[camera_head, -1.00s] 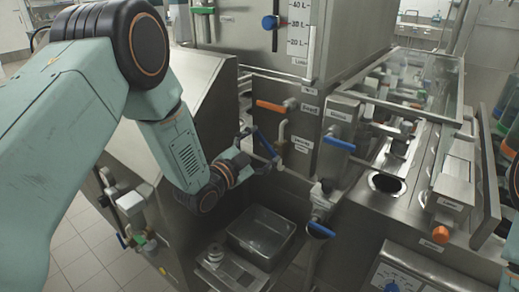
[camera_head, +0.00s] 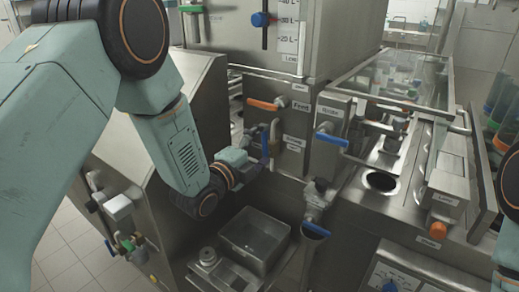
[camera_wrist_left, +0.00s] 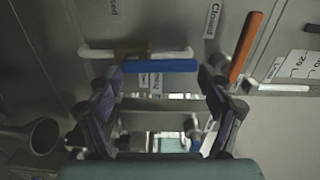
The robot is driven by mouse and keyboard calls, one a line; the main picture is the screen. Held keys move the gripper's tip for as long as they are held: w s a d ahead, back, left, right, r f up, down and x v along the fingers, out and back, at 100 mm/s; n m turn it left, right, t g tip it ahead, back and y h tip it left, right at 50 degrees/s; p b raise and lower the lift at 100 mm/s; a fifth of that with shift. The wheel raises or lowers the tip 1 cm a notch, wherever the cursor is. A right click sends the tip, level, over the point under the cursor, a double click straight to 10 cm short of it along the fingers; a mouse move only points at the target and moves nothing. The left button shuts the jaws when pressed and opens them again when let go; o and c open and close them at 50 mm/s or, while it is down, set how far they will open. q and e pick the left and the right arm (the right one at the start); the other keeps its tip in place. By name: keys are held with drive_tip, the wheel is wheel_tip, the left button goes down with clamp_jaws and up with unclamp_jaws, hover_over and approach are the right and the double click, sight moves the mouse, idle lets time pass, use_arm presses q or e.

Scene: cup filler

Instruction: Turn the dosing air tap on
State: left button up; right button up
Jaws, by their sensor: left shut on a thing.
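A blue tap handle (camera_wrist_left: 160,66) lies crosswise between the two fingers of my left gripper (camera_wrist_left: 162,82) in the left wrist view, and my gripper is shut on it. In the head view my left gripper (camera_head: 262,152) is at the front panel, at this blue handle (camera_head: 265,141), below the orange-handled Feed tap (camera_head: 262,104). The fingers partly hide the handle there. The label beside it is too small to read, so I cannot confirm it is the dosing air tap. The orange handle (camera_wrist_left: 247,46) also shows to the right in the wrist view.
A blue-handled Rinse tap (camera_head: 331,139) is to the right, and another blue-handled tap (camera_head: 315,230) is lower. A steel basin (camera_head: 254,238) sits below my gripper. A glass-covered bench (camera_head: 392,78) and an orange knob (camera_head: 438,230) are at the right.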

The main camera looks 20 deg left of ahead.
use_arm(q)
drive_tip(key=shift+d+m, duration=0.1)
drive_tip(key=shift+m, duration=0.3)
drive_tip(key=o, duration=1.6)
drive_tip(key=shift+o, duration=0.2)
drive_tip(key=shift+s, duration=0.1)
drive_tip(key=v, duration=1.2)
